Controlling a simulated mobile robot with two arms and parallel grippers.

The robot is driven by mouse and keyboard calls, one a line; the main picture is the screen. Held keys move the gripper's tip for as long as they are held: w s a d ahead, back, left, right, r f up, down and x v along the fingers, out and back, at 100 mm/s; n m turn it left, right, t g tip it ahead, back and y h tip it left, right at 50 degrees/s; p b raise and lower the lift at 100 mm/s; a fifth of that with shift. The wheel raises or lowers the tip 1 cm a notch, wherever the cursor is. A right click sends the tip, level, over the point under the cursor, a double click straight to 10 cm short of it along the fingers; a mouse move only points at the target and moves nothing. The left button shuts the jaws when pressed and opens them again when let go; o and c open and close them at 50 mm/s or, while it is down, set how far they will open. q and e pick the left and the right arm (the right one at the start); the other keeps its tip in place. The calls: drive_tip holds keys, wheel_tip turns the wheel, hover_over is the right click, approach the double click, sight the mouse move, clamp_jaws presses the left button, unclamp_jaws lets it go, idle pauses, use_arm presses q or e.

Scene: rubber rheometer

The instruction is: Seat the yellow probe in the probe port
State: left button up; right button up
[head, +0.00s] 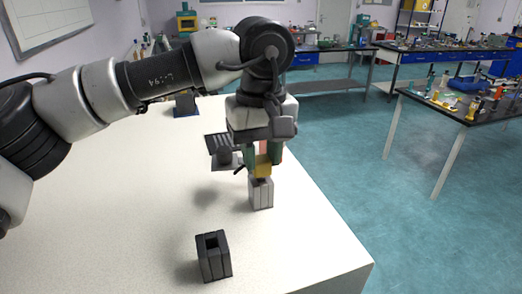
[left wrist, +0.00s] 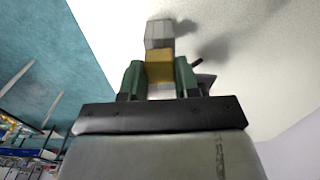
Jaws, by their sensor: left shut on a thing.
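My left gripper (head: 263,157) has green fingers and is shut on the yellow probe (head: 263,170), which hangs upright below a reddish part between the fingers. In the left wrist view the yellow probe (left wrist: 159,69) sits between the green fingers (left wrist: 159,80). A light grey block (head: 261,194) is directly under the probe in the head view; it also shows past the probe in the left wrist view (left wrist: 160,34). I cannot tell whether the probe's lower end is inside it. A dark block (head: 214,262) with a square opening in its top stands nearer on the table. My right gripper is not in view.
The white table (head: 120,240) is mostly bare, with its right edge close to the grey block. A slatted grey item (head: 220,143) shows just left of the gripper. A dark device (head: 185,104) stands at the table's far end. Other benches are beyond the floor.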

use_arm(q)
drive_tip(key=shift+f+b, duration=0.45)
drive_tip(key=shift+f, duration=0.2)
drive_tip(key=o, duration=1)
drive_tip(key=shift+r, duration=0.1)
drive_tip(key=shift+r+p, duration=2.05)
drive_tip(key=shift+r, duration=0.45)
drive_tip(key=shift+f, duration=0.1)
